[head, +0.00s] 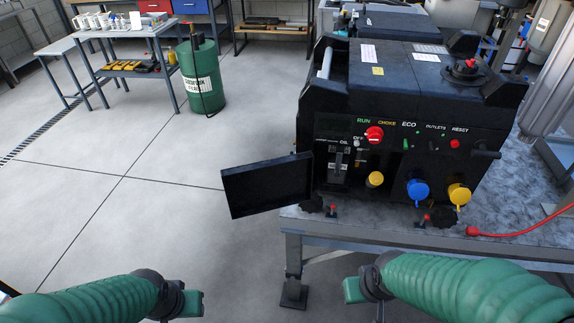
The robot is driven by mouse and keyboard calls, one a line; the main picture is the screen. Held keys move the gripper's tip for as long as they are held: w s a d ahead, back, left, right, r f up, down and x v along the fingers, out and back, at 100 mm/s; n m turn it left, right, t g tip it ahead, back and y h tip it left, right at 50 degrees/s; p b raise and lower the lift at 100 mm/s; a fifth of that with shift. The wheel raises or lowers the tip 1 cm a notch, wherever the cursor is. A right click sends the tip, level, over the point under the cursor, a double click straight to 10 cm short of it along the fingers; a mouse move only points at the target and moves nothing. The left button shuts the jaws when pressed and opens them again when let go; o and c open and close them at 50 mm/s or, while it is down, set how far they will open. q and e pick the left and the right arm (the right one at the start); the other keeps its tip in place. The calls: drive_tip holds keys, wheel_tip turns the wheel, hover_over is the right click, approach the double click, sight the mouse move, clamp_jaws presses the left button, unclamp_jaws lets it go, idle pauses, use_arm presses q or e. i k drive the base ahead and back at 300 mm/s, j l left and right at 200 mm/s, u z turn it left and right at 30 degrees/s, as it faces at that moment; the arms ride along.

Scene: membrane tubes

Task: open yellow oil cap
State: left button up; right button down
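A black generator (405,110) stands on a metal table at the right. A yellow cap (375,179) sits low on its front face, right of the recess near the OIL label. A second yellow round cover (459,194) hangs at the lower right, beside a blue one (418,189). A black panel door (268,185) stands swung open to the left. My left gripper (190,302) is at the bottom left, well away from the generator. My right gripper (358,292) is in front of and below the table edge, touching nothing visible. The finger gaps of both are unclear.
The table (395,230) has its front edge between my arms and the generator. A red cable (515,233) lies at its right. A green drum (201,78) and a workbench (125,60) stand far left. The floor at left is clear.

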sight(375, 178)
drive_tip(key=i+j+z, duration=0.25)
drive_tip(key=j+z, duration=0.2)
drive_tip(key=i+j+z, duration=0.2)
drive_tip(key=j+z, duration=0.25)
drive_tip(key=j, duration=0.2)
drive_tip(key=j+z, duration=0.45)
drive_tip(key=j, duration=0.15)
drive_tip(key=j+z, duration=0.5)
drive_tip(key=j, duration=0.15)
drive_tip(key=k+j+z, duration=0.1)
drive_tip(key=j+z, duration=0.35)
drive_tip(key=j, duration=0.2)
drive_tip(key=i+j+z, duration=0.15)
drive_tip(key=j+z, duration=0.25)
drive_tip(key=i+j+z, duration=0.1)
drive_tip(key=j+z, duration=0.3)
drive_tip(key=j, duration=0.25)
drive_tip(key=j+z, duration=0.4)
drive_tip(key=j, duration=0.15)
